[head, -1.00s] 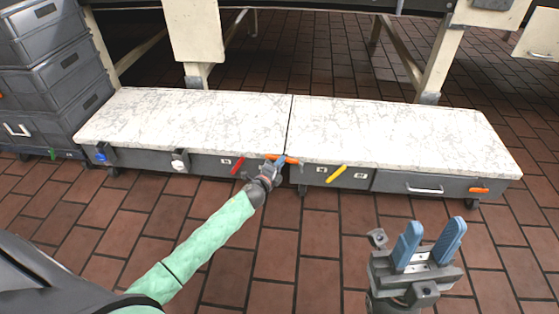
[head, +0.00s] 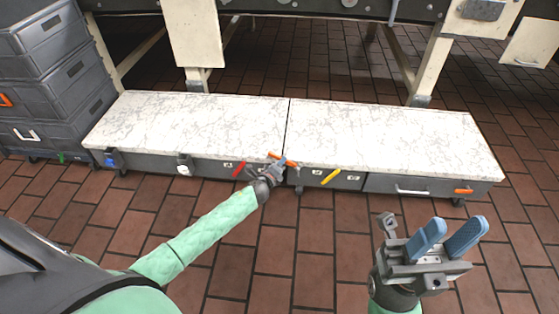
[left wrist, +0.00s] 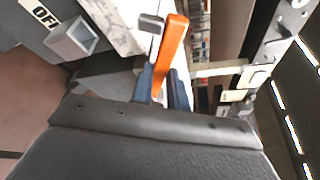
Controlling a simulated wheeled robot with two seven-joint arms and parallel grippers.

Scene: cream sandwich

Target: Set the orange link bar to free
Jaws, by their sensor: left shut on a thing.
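The orange link bar (head: 291,163) sits at the front seam between the two marble-topped benches, tilted with its right end lower. My left gripper (head: 275,164) is shut on it. In the left wrist view the orange link bar (left wrist: 172,45) stands up from between the blue fingers (left wrist: 161,90), and its lower part is hidden. My right gripper (head: 448,240) is open and empty, its blue fingers spread above the floor at the right. A plate reading "OF", partly cut off (left wrist: 40,12), shows in the left wrist view.
A red bar (head: 239,169) and a yellow bar (head: 331,176) are on the bench fronts beside small labels. The right bench has a drawer handle (head: 412,190) and an orange piece (head: 464,191). Grey crates (head: 60,85) are stacked at the left. The tiled floor in front is clear.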

